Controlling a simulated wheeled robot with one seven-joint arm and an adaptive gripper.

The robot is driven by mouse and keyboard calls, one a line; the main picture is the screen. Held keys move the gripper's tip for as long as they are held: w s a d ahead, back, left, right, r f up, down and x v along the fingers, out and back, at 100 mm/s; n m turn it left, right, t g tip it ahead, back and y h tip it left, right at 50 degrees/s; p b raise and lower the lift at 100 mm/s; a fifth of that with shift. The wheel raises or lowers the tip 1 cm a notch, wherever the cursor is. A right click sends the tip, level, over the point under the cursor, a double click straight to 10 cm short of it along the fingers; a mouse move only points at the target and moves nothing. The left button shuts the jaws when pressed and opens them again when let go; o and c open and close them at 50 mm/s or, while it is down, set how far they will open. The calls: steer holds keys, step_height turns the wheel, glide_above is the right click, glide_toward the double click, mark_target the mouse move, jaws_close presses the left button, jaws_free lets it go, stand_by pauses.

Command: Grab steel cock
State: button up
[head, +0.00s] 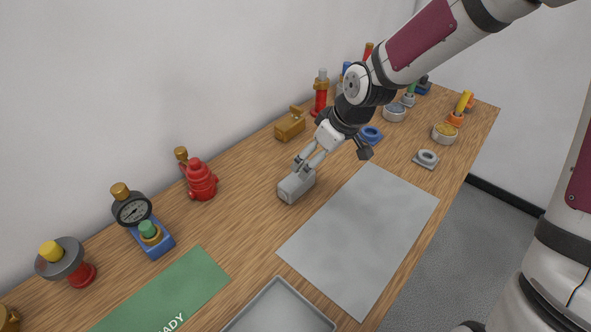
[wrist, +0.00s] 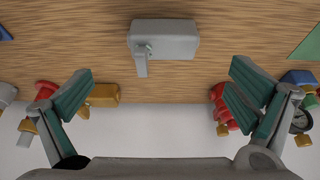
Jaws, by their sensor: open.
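The steel cock (head: 296,187), a light grey block with a small lever, lies on the wooden bench left of the grey mat. In the wrist view the cock (wrist: 172,38) is at top centre, its short lever hanging down from its left part. My gripper (head: 342,136) is above the bench, up and right of the cock in the head view. Its fingers are wide apart and empty, and in the wrist view the gripper (wrist: 162,88) has the cock ahead between its fingers, not touching them. My gripper and arm hide part of the bench behind.
A brass block (head: 290,125) and a red valve (head: 199,180) stand near the wall. A gauge (head: 132,210) is further left. The grey mat (head: 365,235) is bare, with a tray (head: 278,308) and a green mat (head: 165,295) in front.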

mark_target(297, 181)
steer(key=b+x, duration=0.1)
steer(key=x, duration=0.7)
steer(key=shift+w+a+f+b, duration=0.15)
steer(key=shift+a+b, duration=0.15)
steer(key=shift+b, duration=0.1)
steer(key=shift+x, duration=2.9)
steer(key=shift+a, duration=0.2)
steer(key=c, duration=1.6)
